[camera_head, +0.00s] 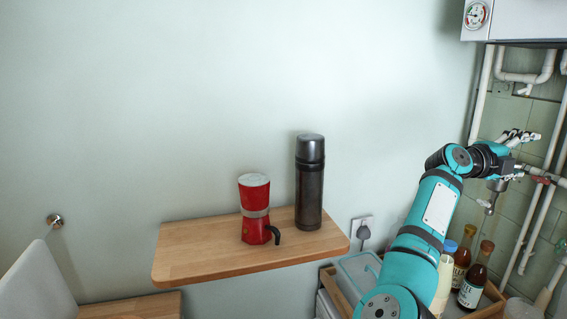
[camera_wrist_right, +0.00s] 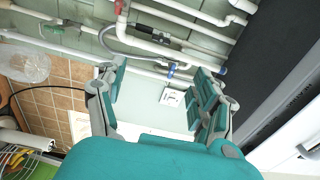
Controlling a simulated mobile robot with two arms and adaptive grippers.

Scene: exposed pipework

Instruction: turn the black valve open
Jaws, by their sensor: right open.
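My right gripper (camera_head: 521,137) is open beside the white pipes at the right of the head view. In the right wrist view its two fingers stand wide apart, with nothing between them (camera_wrist_right: 160,74). Beyond the fingertips run white pipes and a grey hose. A dark fitting (camera_wrist_right: 161,39) sits on one pipe there; I cannot tell for sure whether it is the black valve. In the head view no black valve can be made out near the gripper. My left gripper is not in view.
A white boiler with a gauge (camera_head: 477,14) hangs above the pipes (camera_head: 480,95). Bottles (camera_head: 474,277) stand in a wooden crate below my right arm. A wooden shelf (camera_head: 190,262) holds a red moka pot (camera_head: 255,208) and a dark flask (camera_head: 309,182).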

